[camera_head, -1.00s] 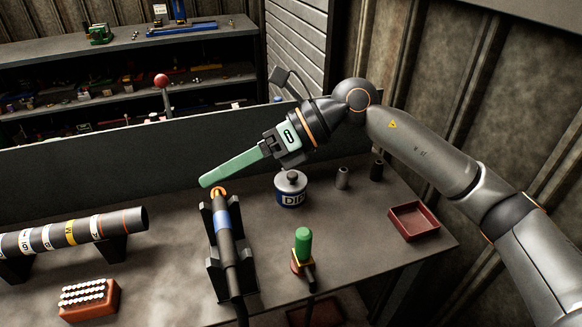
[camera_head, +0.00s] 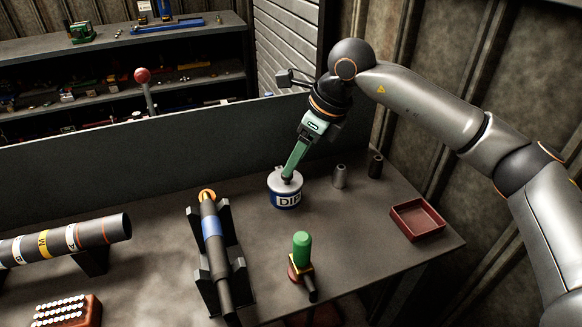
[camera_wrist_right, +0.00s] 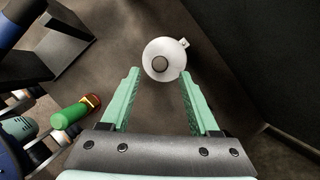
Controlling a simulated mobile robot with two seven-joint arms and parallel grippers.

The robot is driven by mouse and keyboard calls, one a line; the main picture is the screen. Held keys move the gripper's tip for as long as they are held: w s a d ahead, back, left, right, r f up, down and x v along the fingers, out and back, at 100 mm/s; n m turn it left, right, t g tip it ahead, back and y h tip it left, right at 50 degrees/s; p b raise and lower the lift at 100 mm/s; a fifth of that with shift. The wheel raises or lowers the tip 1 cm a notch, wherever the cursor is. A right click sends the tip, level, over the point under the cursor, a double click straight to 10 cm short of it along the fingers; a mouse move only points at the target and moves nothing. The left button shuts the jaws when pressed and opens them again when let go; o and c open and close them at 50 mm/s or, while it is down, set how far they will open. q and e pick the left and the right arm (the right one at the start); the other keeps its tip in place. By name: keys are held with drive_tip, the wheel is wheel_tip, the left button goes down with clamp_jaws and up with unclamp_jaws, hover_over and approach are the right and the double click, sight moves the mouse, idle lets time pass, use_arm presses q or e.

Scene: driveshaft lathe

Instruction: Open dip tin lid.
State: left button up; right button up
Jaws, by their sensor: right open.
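The dip tin (camera_head: 286,198) is a short round tin with a blue and white "DIP" label, standing upright on the bench. Its pale lid with a dark round knob is on, and it also shows from above in the right wrist view (camera_wrist_right: 162,61). My right gripper (camera_head: 289,178) points down at the tin from above, with its fingertips close to the knob. In the right wrist view its two green fingers (camera_wrist_right: 158,78) are apart, with the lid between and just beyond the tips. I cannot tell whether they touch the knob.
A torch-like tool rests on a black stand (camera_head: 240,284) left of the tin. A green-capped item (camera_head: 301,250) stands in front. Two small cylinders (camera_head: 340,176) and a red tray (camera_head: 418,219) lie to the right. A low panel (camera_head: 130,157) runs behind.

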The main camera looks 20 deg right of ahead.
drive_tip(key=shift+x, duration=1.95)
clamp_jaws()
